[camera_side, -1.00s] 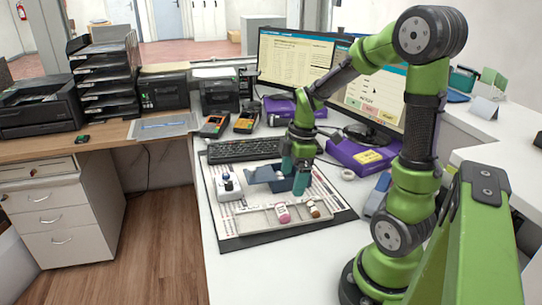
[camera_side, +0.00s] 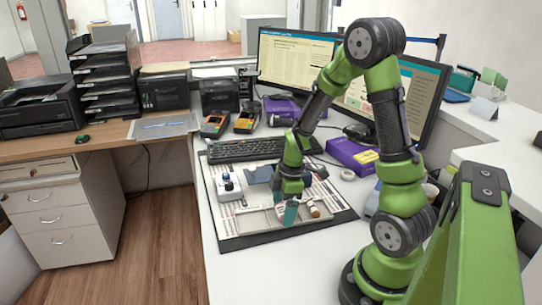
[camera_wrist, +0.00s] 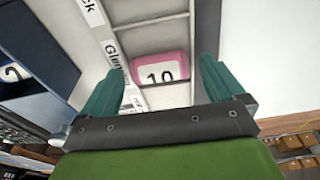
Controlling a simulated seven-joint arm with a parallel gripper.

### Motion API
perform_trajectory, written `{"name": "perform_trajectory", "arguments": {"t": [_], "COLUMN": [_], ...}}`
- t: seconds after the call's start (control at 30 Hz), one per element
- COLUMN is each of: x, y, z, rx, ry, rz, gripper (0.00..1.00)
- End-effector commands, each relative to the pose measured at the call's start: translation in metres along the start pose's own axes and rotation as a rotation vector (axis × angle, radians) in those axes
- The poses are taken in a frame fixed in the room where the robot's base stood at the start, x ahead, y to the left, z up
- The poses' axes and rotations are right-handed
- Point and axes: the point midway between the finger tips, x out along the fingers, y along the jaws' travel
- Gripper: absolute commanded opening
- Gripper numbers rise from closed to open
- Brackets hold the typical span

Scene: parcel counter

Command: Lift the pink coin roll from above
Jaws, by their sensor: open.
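The pink coin roll (camera_wrist: 158,68) lies in a compartment of a light tray (camera_wrist: 165,97). In the wrist view it sits ahead of my gripper (camera_wrist: 160,85), between the two teal fingers, and a label reading "10" shows on it. In the side view my gripper (camera_side: 284,207) is over the tray, and the pink roll (camera_side: 281,211) is mostly hidden behind its fingers. The fingers are apart with nothing held between them. I cannot tell the exact height of the gap between fingertips and roll.
A brown-capped roll (camera_side: 314,211) lies just right of the gripper. A white block with dark knobs (camera_side: 229,186) and a dark blue holder (camera_side: 259,175) stand to the left. A keyboard (camera_side: 243,150) and purple box (camera_side: 352,155) lie behind.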

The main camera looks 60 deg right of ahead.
Motion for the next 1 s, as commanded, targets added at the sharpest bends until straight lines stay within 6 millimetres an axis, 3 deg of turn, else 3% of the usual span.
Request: {"name": "perform_trajectory", "arguments": {"t": [0.07,0.53,0.8,1.0], "x": [0.000,-0.001,-0.004,-0.036], "y": [0.000,0.000,0.001,0.002], "z": [0.000,0.000,-0.001,-0.006], "rx": [0.000,0.000,-0.001,-0.001], "ry": [0.000,0.000,0.001,0.004], "rz": [0.000,0.000,0.003,0.009], "gripper": [0.94,0.22,0.22,0.22]}}
